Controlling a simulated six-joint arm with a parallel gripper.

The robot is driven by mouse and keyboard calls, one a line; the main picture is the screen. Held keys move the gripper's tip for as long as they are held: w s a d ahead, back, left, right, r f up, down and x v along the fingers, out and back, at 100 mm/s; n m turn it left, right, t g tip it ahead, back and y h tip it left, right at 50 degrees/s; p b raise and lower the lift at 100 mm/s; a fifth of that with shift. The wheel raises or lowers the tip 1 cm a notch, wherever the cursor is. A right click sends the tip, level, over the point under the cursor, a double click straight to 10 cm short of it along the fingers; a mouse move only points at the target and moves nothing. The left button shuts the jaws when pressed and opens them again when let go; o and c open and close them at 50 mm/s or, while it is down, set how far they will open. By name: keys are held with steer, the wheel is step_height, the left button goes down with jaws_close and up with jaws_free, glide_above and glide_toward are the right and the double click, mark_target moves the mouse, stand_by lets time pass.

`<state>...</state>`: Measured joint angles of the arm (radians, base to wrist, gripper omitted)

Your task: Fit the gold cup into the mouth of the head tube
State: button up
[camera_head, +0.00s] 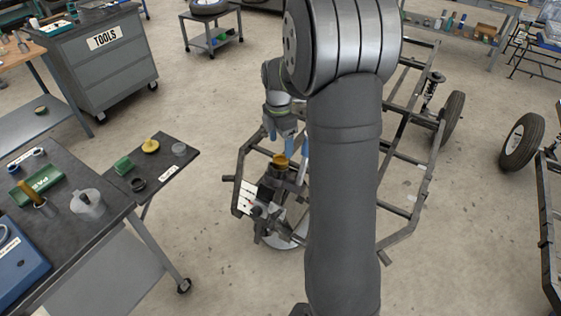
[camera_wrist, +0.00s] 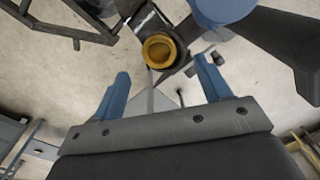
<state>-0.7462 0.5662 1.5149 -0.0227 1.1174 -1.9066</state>
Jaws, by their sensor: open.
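The gold cup (camera_head: 280,160) sits at the top of the dark head tube (camera_head: 274,183), which stands on the frame in the middle of the head view. In the wrist view the cup (camera_wrist: 159,50) shows as a round gold ring at the end of the tube. How deep it sits in the mouth cannot be told. My gripper (camera_head: 286,146) is just above the cup in the head view. In the wrist view its blue fingers (camera_wrist: 160,85) are spread wide with nothing between them, and the cup lies beyond the fingertips.
The metal chassis frame (camera_head: 404,211) surrounds the head tube. A workbench (camera_head: 104,214) stands at the far left. Concrete floor lies open between them.

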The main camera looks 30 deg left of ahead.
mark_target(281, 158)
steer(key=shift+f, duration=2.85)
steer(key=c, duration=1.2)
steer(key=shift+w+r+m+g, duration=0.4)
steer(key=shift+w+r+g, duration=0.15)
steer(key=shift+r, duration=0.55)
steer(key=shift+w+r+m+g, duration=0.4)
steer(key=shift+r+g, duration=0.2)
steer(key=shift+r, duration=0.55)
steer(key=shift+w+r+m+g, duration=0.4)
steer(key=shift+w+r+g, duration=0.15)
steer(key=shift+r, duration=0.55)
steer(key=shift+c, duration=0.2)
